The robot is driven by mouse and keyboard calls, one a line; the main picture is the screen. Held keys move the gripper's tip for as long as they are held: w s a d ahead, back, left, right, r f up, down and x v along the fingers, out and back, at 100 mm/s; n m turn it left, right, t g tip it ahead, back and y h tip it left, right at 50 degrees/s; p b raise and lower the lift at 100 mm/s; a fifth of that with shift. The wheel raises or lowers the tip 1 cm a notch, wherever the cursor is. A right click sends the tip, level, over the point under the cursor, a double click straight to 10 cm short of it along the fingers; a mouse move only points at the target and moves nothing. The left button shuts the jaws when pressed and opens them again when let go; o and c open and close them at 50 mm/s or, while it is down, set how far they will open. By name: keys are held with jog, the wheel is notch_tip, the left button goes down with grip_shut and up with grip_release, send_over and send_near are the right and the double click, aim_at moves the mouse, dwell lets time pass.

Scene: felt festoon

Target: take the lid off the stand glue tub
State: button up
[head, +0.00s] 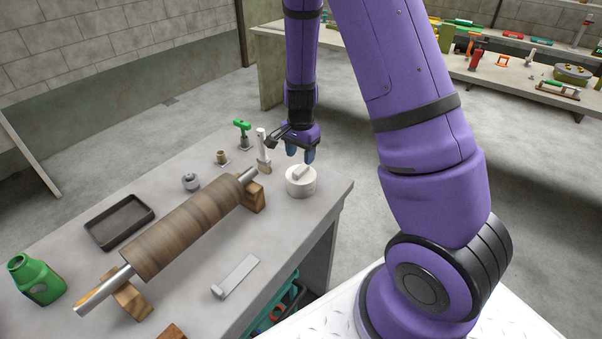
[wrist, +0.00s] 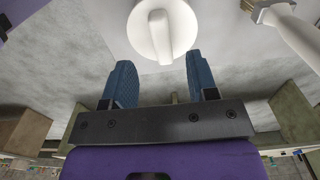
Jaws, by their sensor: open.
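The glue tub (head: 300,187) is a short white cylinder near the right edge of the table. Its white lid (head: 301,172) sits on top with a raised bar handle. In the wrist view the lid (wrist: 162,28) shows at the top centre, its bar handle pointing toward my gripper. My gripper (head: 300,155) is open and empty just above and behind the tub in the head view. Its two blue fingers (wrist: 157,75) are spread apart, and the lid lies beyond their tips, not between them. I see no contact with the lid.
A white-handled brush (head: 263,152) stands close left of the tub. A wooden roller (head: 190,225) lies on wooden blocks across the table (head: 190,290). A green tool (head: 242,130), a dark tray (head: 119,221) and a metal scraper (head: 236,277) are also there.

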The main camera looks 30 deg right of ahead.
aim_at(301, 167)
jog(key=shift+w+d+f, duration=0.1)
jog(key=shift+f, duration=1.2)
jog(key=shift+w+d+f, duration=0.1)
jog(key=shift+f, duration=1.15)
grip_shut()
